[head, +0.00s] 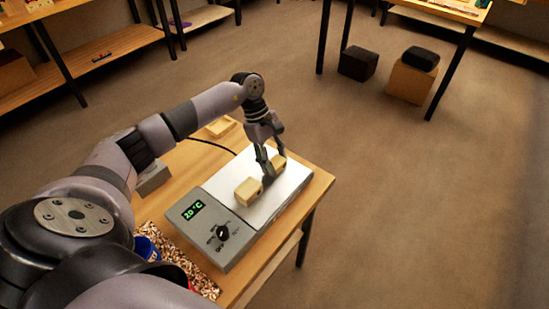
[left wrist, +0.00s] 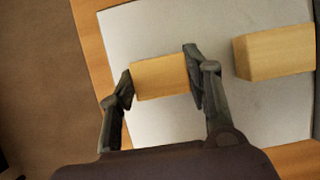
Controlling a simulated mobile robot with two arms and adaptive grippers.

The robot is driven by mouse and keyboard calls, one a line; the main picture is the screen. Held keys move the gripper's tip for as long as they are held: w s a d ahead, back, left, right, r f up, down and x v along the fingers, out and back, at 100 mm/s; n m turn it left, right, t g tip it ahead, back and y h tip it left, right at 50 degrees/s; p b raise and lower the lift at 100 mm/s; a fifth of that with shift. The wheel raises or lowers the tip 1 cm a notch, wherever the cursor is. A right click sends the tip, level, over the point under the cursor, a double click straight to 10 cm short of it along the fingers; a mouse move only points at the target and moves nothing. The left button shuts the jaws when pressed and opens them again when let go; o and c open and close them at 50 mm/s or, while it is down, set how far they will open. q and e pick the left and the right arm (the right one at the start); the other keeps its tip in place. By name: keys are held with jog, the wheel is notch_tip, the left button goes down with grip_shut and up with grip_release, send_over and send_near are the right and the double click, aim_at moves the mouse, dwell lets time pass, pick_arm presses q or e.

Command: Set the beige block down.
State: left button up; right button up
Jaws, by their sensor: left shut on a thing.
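My left gripper (head: 274,167) is shut on a beige block (head: 280,161), low over the pale plate of the hot plate (head: 288,188). In the left wrist view the held beige block (left wrist: 160,77) sits crosswise between the two fingertips (left wrist: 158,79). I cannot tell whether its underside touches the plate. A second beige block (head: 246,192) lies on the plate nearer the control panel; it also shows in the left wrist view (left wrist: 276,52), apart from the right-hand finger. My right gripper is not in view.
A wooden piece (head: 220,127), a grey block (head: 152,178), brown chips (head: 178,262) and a blue container (head: 147,246) are on the wooden bench. A dark cable runs behind the plate.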

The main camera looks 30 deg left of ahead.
pick_arm(q)
jog(key=shift+f, duration=0.15)
jog(key=o, duration=1.1)
jog(key=shift+r, duration=0.2)
jog(key=shift+a+r, duration=0.1)
jog(key=shift+r, duration=0.05)
jog(key=b+v, duration=0.2)
jog(key=v, duration=0.9)
jog(key=shift+a+r+b, duration=0.15)
jog(key=shift+r+b, duration=0.2)
jog(key=shift+b, duration=0.05)
